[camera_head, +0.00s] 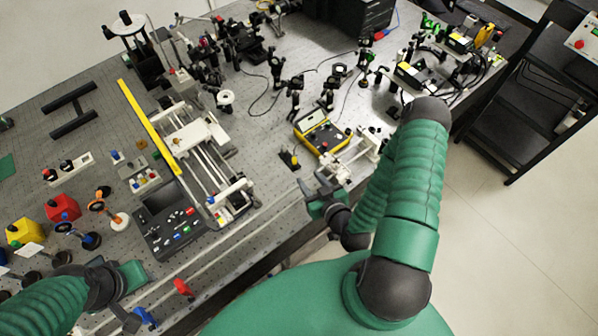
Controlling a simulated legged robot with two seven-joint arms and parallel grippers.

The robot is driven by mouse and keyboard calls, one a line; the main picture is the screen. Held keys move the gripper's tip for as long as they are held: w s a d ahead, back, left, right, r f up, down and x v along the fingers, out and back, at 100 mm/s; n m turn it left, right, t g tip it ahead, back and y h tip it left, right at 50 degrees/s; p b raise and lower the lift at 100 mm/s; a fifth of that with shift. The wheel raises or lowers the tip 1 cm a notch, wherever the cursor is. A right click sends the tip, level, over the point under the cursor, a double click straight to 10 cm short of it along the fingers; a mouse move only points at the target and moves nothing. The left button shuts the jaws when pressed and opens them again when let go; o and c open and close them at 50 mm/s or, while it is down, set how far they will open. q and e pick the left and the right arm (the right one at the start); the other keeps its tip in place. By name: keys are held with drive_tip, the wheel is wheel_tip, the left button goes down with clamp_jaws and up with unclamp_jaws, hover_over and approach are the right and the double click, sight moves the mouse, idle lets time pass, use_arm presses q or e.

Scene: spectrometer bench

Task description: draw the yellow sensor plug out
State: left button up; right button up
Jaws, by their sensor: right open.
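A small black piece with a yellow part (290,159) stands on the bench, left of a yellow-framed meter box (322,136). It may be the yellow sensor plug, but it is too small to be sure. My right gripper (319,191) is open and empty near the bench's front edge, just below and right of that piece and apart from it. My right forearm hides part of the bench beside it. My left gripper (128,296) is at the lower left, over the front edge, far from the meter; its jaw opening is unclear.
A white rail assembly with a yellow bar (150,126) and a black control panel (167,218) stand left of the meter. Optics posts (296,95) and cables crowd behind it. Red and blue handles (183,288) sit near my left gripper. A black cart (530,100) stands right.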

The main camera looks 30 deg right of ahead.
sight(296, 162)
drive_tip(key=shift+w+d+f+b, duration=0.2)
drive_tip(key=shift+w+f+b, duration=0.7)
drive_tip(key=shift+w+f, duration=0.15)
drive_tip(key=x, duration=0.2)
drive_tip(key=p+x, duration=0.1)
drive_tip(key=x, duration=0.2)
drive_tip(key=r+x, duration=0.1)
drive_tip(key=x, duration=0.1)
drive_tip(key=shift+w, duration=0.35)
use_arm(q)
drive_tip(key=shift+s+x, duration=0.25)
drive_tip(key=shift+x, duration=0.85)
use_arm(e)
drive_tip(key=shift+w+d+f, duration=0.1)
drive_tip(key=shift+w+f, duration=0.1)
drive_tip(key=shift+w, duration=0.1)
use_arm(q)
drive_tip(key=shift+f, duration=0.1)
use_arm(e)
clamp_jaws()
